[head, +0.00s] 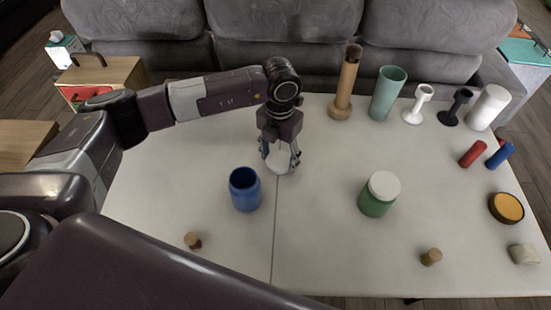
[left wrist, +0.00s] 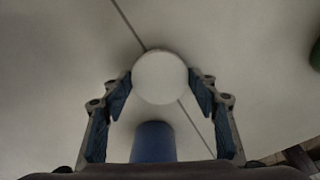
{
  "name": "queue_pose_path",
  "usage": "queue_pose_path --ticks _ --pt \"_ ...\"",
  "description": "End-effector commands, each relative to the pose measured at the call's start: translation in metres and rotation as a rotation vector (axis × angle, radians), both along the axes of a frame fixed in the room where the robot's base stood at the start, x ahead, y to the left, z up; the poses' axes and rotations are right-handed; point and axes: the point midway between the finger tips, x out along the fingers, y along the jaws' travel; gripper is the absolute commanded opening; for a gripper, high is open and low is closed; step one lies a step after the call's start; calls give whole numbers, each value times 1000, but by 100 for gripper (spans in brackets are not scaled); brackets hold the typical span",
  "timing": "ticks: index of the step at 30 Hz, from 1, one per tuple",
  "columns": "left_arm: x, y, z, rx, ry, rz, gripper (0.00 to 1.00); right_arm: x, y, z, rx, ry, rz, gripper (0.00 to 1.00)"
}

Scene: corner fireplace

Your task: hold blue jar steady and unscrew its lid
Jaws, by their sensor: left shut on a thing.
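The blue jar (head: 245,193) stands upright and open on the pale table, left of its middle. Its top shows as a dark round opening with no lid on it. In the left wrist view part of the blue jar (left wrist: 153,143) shows below the lid. My left gripper (head: 279,162) is beyond the jar, slightly to its right, pointing down and shut on a round white lid (head: 279,163). The lid (left wrist: 159,77) also shows between the fingertips in the left wrist view. I cannot tell whether the lid touches the table. My right gripper is not in view.
A green jar with a white lid (head: 379,195) stands right of centre. Two small corks (head: 193,240) (head: 431,257) are near the front edge. Tall vases, white and black holders, a white cylinder, red and blue rolls and a yellow-topped tin (head: 506,208) fill the right side. A grey sofa (head: 285,45) stands behind.

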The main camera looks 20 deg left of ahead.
Motion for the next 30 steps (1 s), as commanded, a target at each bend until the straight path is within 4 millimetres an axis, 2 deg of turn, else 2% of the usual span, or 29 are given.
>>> queue_pose_path --ticks 1,2,8,15,16,19,20,30 --pt "-2 -3 -12 0 -1 -2 25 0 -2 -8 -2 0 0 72" --pt "-3 -4 -14 0 -1 -2 25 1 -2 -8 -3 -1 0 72" --pt "-4 -5 -14 0 -1 -1 25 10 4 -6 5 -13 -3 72" --pt "-4 -5 -20 0 -1 -1 25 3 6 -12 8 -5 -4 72" --pt "-4 -5 -18 0 -1 -1 57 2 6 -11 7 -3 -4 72" --pt "-4 -5 -18 0 -1 -1 68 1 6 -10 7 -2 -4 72" --pt "-4 -5 -18 0 -1 -1 72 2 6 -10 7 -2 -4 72" --pt "-4 -5 -16 0 -1 -1 72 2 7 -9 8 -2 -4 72"
